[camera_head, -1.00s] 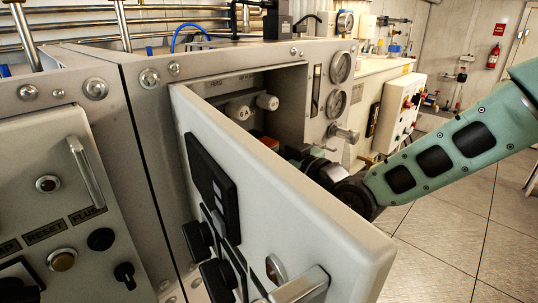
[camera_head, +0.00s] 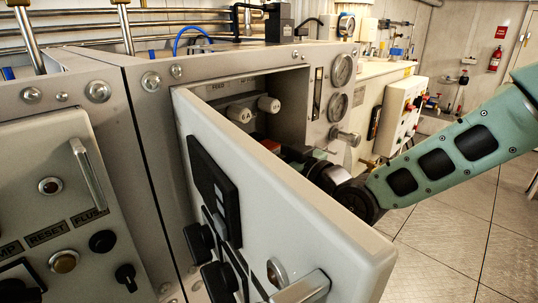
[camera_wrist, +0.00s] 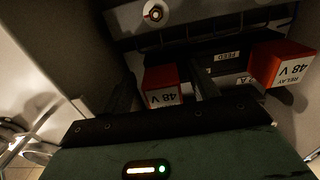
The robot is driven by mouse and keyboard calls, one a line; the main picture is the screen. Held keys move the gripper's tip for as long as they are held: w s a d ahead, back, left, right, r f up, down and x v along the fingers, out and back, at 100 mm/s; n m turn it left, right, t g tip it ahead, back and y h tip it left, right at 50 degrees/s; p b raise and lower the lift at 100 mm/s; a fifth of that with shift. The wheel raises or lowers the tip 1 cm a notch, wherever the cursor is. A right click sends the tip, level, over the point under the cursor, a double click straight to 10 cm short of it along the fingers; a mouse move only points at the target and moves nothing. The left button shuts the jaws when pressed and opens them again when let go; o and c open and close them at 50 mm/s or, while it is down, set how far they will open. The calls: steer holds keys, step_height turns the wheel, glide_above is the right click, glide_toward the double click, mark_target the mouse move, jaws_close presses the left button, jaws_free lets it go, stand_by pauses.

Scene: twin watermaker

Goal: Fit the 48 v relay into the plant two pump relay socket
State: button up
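In the wrist view, a red relay (camera_wrist: 162,86) marked 48 V stands between the two dark fingers of my gripper (camera_wrist: 163,78). A narrow dark gap shows on each side of it, so the fingers look open around it and apart from it. A second red relay (camera_wrist: 282,64), also marked 48 V, is to the right, outside the fingers. In the head view, my gripper (camera_head: 292,153) reaches into the open cabinet behind the door, and a red block (camera_head: 270,146) shows at its tips. The sockets under the relays are hidden, and I cannot read which plant they belong to.
The open cabinet door (camera_head: 300,225) stands in front of my gripper and hides part of it. An upside-down FEED label (camera_wrist: 227,56) shows in the wrist view. Gauges (camera_head: 342,69) are right of the opening.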

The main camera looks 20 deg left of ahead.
steer(key=shift+s+d+f, duration=0.15)
steer(key=shift+d, duration=0.1)
steer(key=b+v, duration=0.4)
steer(key=v, duration=1.3)
steer(key=shift+b, duration=0.3)
